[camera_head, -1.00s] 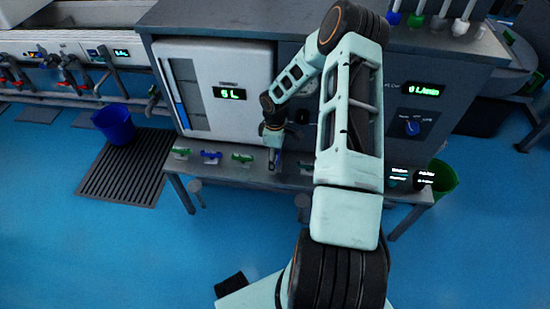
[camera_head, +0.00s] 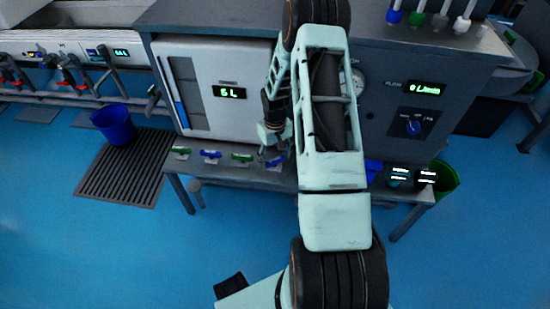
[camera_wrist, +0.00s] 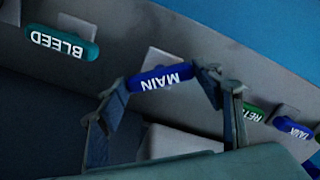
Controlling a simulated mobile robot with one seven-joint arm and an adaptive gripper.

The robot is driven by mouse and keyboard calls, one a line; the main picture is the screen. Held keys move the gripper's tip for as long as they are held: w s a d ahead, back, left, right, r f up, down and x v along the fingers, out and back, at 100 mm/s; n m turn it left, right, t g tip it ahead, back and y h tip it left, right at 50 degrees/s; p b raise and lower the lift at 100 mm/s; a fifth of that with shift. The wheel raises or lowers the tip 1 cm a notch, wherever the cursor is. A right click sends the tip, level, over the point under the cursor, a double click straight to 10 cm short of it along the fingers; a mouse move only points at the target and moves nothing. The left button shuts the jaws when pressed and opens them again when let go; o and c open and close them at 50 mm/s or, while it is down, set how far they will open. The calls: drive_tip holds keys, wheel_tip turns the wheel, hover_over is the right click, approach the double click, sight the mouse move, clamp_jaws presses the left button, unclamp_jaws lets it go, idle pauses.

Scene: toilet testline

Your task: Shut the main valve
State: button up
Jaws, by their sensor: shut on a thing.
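The main valve has a blue handle marked MAIN (camera_wrist: 162,78), seen upside down in the wrist view. In the head view the blue handle (camera_head: 277,159) shows by my gripper at the front of the bench, slightly tilted. My gripper (camera_wrist: 168,88) has its two fingers at the two ends of this handle, shut on it lengthwise. In the head view my gripper (camera_head: 272,150) is small and partly hidden by my arm. The valve body below the handle is mostly hidden.
Beside the main valve are a teal BLEED handle (camera_wrist: 62,43), a green handle (camera_wrist: 253,113) and a blue TANK handle (camera_wrist: 292,128). A gauge (camera_head: 357,82) and a flow display (camera_head: 425,88) sit on the panel. A blue bucket (camera_head: 114,124) stands left; a green bucket (camera_head: 447,178) stands right.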

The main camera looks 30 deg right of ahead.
sight(275, 159)
drive_tip(key=m, duration=0.3)
drive_tip(key=shift+m, duration=2.1)
drive_tip(key=o, duration=1.2)
drive_tip(key=shift+c, duration=0.2)
wheel_tip(275, 159, up, 12)
